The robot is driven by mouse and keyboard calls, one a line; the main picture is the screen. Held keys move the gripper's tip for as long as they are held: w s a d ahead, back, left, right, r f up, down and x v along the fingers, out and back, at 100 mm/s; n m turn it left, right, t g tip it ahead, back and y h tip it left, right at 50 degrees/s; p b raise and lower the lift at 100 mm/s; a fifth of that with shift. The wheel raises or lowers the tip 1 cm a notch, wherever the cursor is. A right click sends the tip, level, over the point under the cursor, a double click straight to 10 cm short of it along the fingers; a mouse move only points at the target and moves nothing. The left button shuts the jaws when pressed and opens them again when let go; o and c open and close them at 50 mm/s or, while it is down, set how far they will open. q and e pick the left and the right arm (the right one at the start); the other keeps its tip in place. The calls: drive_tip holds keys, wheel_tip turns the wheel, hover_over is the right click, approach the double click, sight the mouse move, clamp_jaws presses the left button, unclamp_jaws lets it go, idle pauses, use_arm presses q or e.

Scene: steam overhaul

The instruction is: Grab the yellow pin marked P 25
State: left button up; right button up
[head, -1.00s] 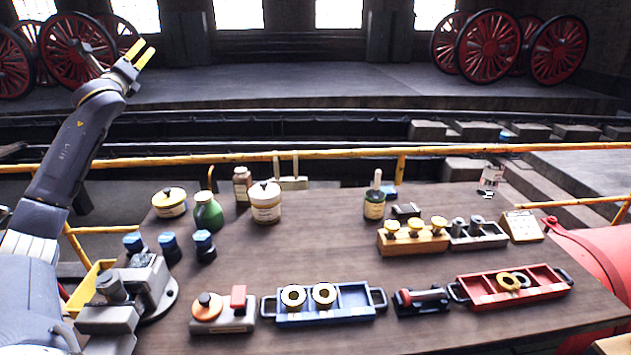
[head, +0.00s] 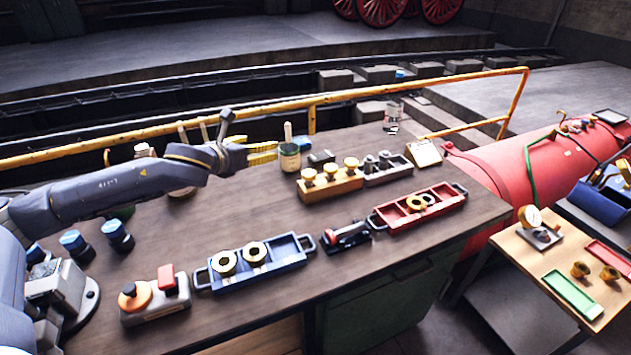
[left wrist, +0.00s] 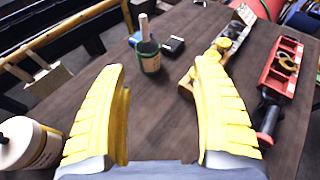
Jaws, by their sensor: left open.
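Several yellow-topped pins (head: 330,168) stand in a row in a yellow block (head: 332,189) towards the back right of the bench. Any P 25 marking is too small to read, so I cannot tell which pin carries it. My left gripper (head: 263,153) is open and empty above the bench, left of the block and apart from it. In the left wrist view, the two yellow fingers (left wrist: 158,68) are spread wide, and the right-hand finger hides part of the yellow block (left wrist: 187,83). My right gripper is not in view.
A grey block (head: 388,175) with grey pins adjoins on the right. A red tray (head: 447,203) and a blue tray (head: 292,248) lie nearer.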

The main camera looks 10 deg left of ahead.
sight(306, 175)
use_arm(q)
drive_tip(key=s+d+f+m+g+h, duration=0.1)
drive_tip(key=s+d+f+m+g, duration=0.1)
drive_tip(key=s+d+f, duration=0.35)
drive_tip(key=x, duration=1.2)
drive_tip(key=d+x, duration=0.1)
drive_tip(key=x, duration=0.5)
drive_tip(key=shift+d+f, duration=0.15)
drive_tip(key=shift+f, duration=0.05)
clamp_jaws()
drive_tip(key=shift+w+r, duration=0.1)
